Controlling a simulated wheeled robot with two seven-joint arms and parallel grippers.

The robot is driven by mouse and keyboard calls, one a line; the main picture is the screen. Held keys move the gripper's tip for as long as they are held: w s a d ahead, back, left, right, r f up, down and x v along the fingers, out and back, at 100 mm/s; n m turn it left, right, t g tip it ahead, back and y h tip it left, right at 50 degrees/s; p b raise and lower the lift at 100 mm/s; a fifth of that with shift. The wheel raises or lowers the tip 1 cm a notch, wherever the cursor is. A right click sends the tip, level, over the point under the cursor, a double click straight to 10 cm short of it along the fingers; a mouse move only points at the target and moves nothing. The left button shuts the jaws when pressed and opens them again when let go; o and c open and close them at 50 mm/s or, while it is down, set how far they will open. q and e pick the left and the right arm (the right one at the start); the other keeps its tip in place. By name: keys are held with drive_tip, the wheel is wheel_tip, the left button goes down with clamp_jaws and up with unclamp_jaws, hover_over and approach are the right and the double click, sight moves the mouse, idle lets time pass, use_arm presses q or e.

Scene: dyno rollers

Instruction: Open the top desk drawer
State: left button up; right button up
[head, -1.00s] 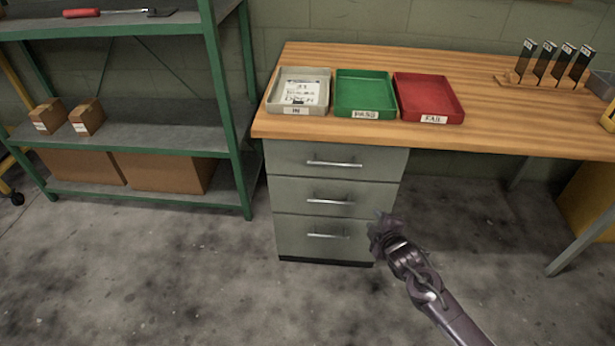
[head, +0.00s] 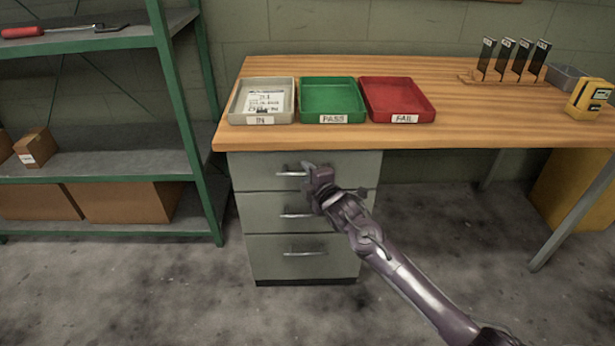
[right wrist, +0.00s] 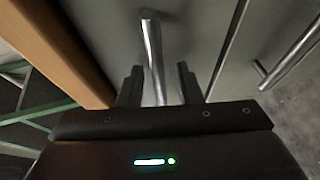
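The grey desk drawer unit stands under the left end of the wooden desk, with the top drawer (head: 252,172) closed above two others. The top drawer's metal bar handle (head: 288,174) shows partly behind my right gripper (head: 314,176), which is at the handle's right side. In the right wrist view the handle (right wrist: 152,55) runs between the two dark fingers of my right gripper (right wrist: 159,85). The fingers stand apart with a gap on each side of the bar, so the gripper is open around it. My left gripper is not in view.
The desk top (head: 350,68) overhangs the drawer just above my gripper. The middle handle (head: 297,214) is close below. A green shelf rack (head: 172,100) stands to the left. Floor in front of the drawers is clear. Trays sit on the desk.

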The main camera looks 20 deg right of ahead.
clamp_jaws()
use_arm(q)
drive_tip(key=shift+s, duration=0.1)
use_arm(e)
drive_tip(key=shift+f, duration=0.1)
idle(0.3)
